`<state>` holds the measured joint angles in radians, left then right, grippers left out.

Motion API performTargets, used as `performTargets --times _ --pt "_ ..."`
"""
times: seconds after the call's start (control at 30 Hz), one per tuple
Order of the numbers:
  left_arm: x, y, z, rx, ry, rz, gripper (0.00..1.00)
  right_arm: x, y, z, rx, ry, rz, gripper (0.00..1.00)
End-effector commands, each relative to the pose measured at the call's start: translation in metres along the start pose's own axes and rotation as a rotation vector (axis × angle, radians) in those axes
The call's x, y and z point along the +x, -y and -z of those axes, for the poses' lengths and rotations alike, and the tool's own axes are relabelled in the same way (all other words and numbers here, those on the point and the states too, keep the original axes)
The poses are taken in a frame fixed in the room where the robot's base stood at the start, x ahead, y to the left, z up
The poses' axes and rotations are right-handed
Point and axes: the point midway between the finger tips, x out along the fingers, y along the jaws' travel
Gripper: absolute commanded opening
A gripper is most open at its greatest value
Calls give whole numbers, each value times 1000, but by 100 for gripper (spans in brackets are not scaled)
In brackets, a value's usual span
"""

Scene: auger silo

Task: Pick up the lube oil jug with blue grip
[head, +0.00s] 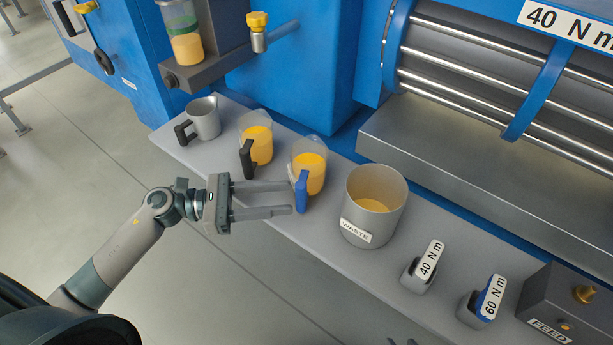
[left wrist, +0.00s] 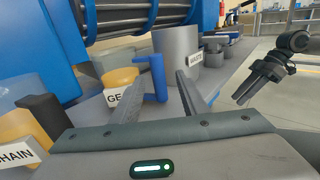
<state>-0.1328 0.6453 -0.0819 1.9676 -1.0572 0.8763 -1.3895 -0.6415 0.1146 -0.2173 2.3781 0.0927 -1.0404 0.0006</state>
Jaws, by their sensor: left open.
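The jug with the blue grip (head: 310,172) is clear with yellow oil and stands upright on the grey shelf. Its blue grip (head: 302,192) faces my left gripper (head: 291,198). The gripper is open, its fingertips at the blue grip, one finger toward each side; I cannot tell whether they touch. In the left wrist view the blue grip (left wrist: 157,78) shows between the fingers, and the jug (left wrist: 119,79) bears a partly hidden label starting "GE". My right gripper (left wrist: 243,92) appears at the right of the left wrist view, away from the jug; its jaw opening is unclear.
A black-handled jug of yellow oil (head: 257,144) stands close left, with a metal mug (head: 206,118) beyond. A WASTE can (head: 374,207) stands close right. Tools marked 40 N m (head: 424,268) and 60 N m (head: 481,303) are farther right. Blue machinery rises behind the shelf (head: 420,230).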

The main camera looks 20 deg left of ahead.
Motion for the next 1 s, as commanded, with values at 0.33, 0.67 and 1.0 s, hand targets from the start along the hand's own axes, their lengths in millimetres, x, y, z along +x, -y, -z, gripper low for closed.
performTargets --times 0.33,0.67,1.0 --pt "5 0 0 0 -1 0 40 0 -1 -1 -1 6 -2 31" --pt "24 -2 -2 0 1 0 40 -4 -2 -2 -2 23 -8 31" --pt "56 -4 -1 -1 0 0 40 -2 -13 -10 -4 80 -34 31"
